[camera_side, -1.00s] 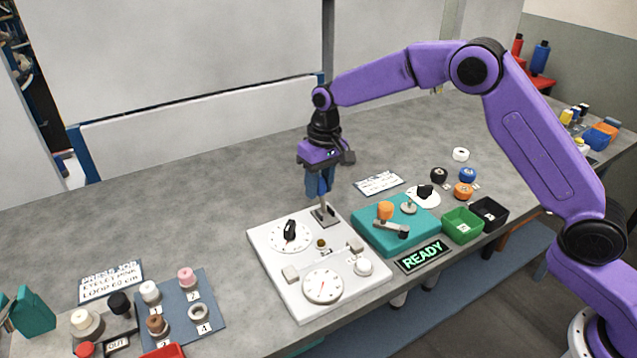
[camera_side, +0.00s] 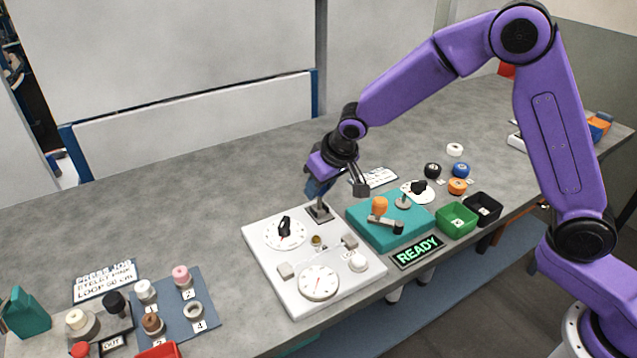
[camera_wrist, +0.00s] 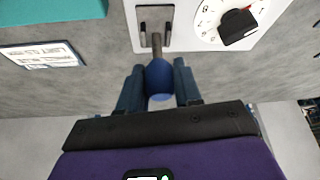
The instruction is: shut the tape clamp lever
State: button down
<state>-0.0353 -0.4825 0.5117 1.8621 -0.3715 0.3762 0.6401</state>
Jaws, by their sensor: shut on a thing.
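The tape clamp lever is a grey stem with a blue knob, rising from a dark slotted bracket (camera_side: 320,211) at the back corner of the white panel (camera_side: 262,262). In the wrist view its stem (camera_wrist: 156,42) comes out of the bracket and its blue knob (camera_wrist: 159,78) sits between my fingers. My gripper (camera_side: 317,188) is tilted, its blue fingers low over the bracket. In the wrist view my gripper (camera_wrist: 158,85) has a finger on each side of the knob and is shut on it. The fingers mostly hide the knob in the side view.
The bench behind the panel is clear.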

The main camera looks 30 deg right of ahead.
jog(key=shift+s+t, duration=0.25)
jog(key=shift+t, duration=0.15)
dwell(0.5)
jog(key=c, duration=0.8)
grip_release()
jog(key=v, duration=1.7)
jog(key=shift+r, duration=0.25)
